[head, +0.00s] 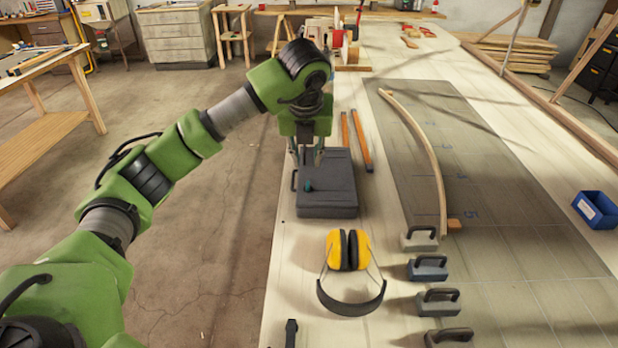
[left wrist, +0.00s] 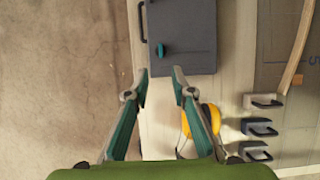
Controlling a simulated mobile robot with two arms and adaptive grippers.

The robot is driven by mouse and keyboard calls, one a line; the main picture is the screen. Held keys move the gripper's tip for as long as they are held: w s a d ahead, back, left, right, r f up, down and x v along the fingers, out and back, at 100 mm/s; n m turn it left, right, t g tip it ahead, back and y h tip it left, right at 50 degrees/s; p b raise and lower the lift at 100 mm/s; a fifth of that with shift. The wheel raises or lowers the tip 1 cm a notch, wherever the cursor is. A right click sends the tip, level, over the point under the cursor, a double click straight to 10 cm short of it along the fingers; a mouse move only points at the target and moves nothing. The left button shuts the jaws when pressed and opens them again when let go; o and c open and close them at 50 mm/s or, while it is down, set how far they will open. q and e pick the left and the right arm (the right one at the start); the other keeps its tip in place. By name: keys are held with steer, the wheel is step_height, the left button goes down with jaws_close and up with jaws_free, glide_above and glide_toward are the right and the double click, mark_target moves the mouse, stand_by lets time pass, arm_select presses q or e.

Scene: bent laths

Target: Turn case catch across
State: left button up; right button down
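The dark grey case (head: 327,200) lies flat near the left edge of the workbench, with a black handle on its left side. Its small teal catch (head: 308,186) stands on the lid; in the left wrist view the catch (left wrist: 161,49) runs roughly along the case's long side. My left gripper (head: 306,160) is above the far part of the case in the head view. In the left wrist view its fingers (left wrist: 160,78) are spread apart with nothing between them, and the catch is beyond the tips. My right gripper is not in view.
Yellow ear defenders (head: 347,262) lie just in front of the case. Several weights with handles (head: 427,268) stand to their right. A bent lath (head: 424,150) lies on the dark mat (head: 490,170).

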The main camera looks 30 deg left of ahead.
mark_target(308, 184)
arm_select(q)
steer(key=p+x, duration=0.2)
steer(key=x, duration=0.8)
steer(key=shift+x, duration=0.85)
jaws_close()
